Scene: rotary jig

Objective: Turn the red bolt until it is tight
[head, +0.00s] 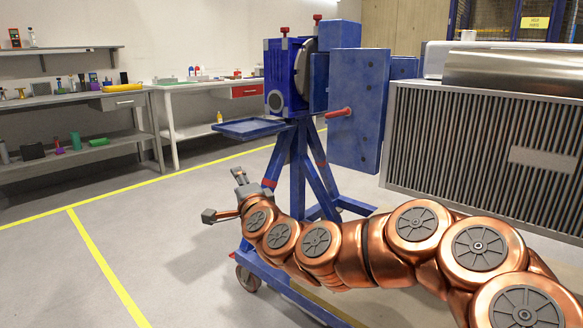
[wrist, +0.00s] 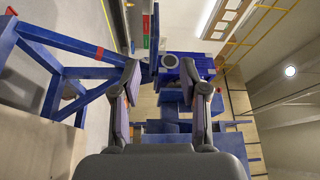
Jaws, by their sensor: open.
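A blue rotary jig (head: 290,80) stands on a blue frame. Two upright red-headed bolts, the left one (head: 285,31) and the right one (head: 317,18), rise from its top. A red rod-like piece (head: 338,112) sticks out sideways by the large blue plate (head: 357,130). I cannot tell which of these is the red bolt of the task. My gripper (head: 224,196) is open and empty, low and left of the stand, apart from all red pieces. In the wrist view, my gripper (wrist: 165,95) has its fingers wide apart with the jig (wrist: 182,64) beyond; no red bolt is clear there.
A blue tray (head: 250,128) juts left from the jig, above my gripper. The stand's blue legs (head: 300,160) and wheeled base are close to my arm. A ribbed grey cabinet (head: 480,150) stands at right. Workbenches line the left wall. The floor at left is clear.

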